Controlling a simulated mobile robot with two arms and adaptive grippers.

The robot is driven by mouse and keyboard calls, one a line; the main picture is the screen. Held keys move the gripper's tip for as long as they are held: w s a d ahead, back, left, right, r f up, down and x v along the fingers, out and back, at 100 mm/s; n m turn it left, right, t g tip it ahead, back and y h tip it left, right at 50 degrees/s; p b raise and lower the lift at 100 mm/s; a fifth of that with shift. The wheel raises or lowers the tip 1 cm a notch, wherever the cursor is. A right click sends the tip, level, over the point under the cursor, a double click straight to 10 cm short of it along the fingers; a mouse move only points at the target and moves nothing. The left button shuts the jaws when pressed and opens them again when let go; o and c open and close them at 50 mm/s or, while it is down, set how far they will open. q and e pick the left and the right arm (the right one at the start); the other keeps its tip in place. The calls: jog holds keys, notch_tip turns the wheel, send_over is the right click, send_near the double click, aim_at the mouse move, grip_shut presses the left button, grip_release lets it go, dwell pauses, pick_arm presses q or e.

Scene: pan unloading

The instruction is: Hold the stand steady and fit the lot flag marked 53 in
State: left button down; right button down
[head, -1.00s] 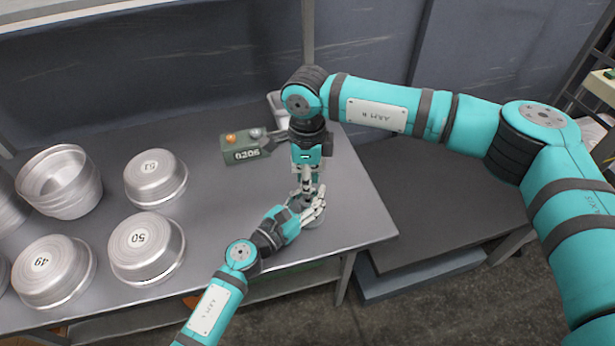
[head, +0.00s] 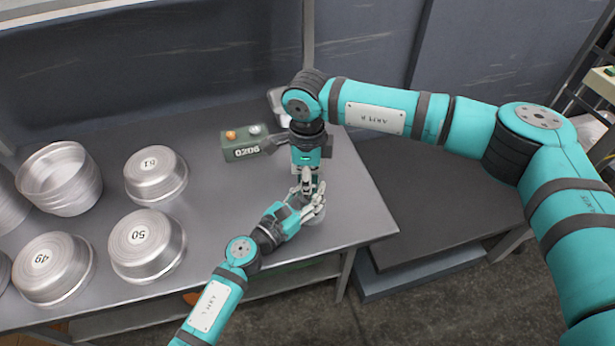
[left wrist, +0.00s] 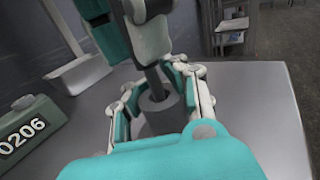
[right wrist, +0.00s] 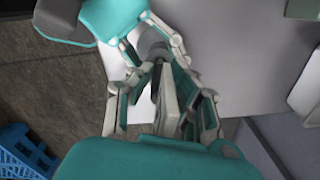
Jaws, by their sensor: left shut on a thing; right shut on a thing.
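The stand is a small grey cylinder (left wrist: 158,118) on a round base (head: 315,219), near the table's front right corner. My left gripper (head: 311,207) is shut around the stand, with its fingers on both sides in the left wrist view (left wrist: 160,98). My right gripper (head: 306,183) is directly above, pointing down. In the right wrist view it (right wrist: 160,100) is shut on the lot flag, a pale plate (right wrist: 167,98) with a dark stem. The stem reaches the top of the stand; how deep it sits I cannot tell. The flag's number is not visible.
A green box (head: 243,154) reading 0206 and a pale tray (head: 278,104) stand behind the grippers. Upturned pans marked 49 (head: 52,270), 50 (head: 146,248) and 51 (head: 155,178) sit left on the metal table (head: 225,215). A blue crate (right wrist: 22,155) is on the floor.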

jog(key=shift+f, duration=0.8)
dwell(0.4)
jog(key=shift+r, duration=0.2)
dwell(0.5)
jog(key=shift+f, duration=0.2)
dwell(0.3)
jog(key=c, duration=1.2)
grip_release()
notch_tip(320, 180, up, 12)
jog(key=shift+r, duration=0.1)
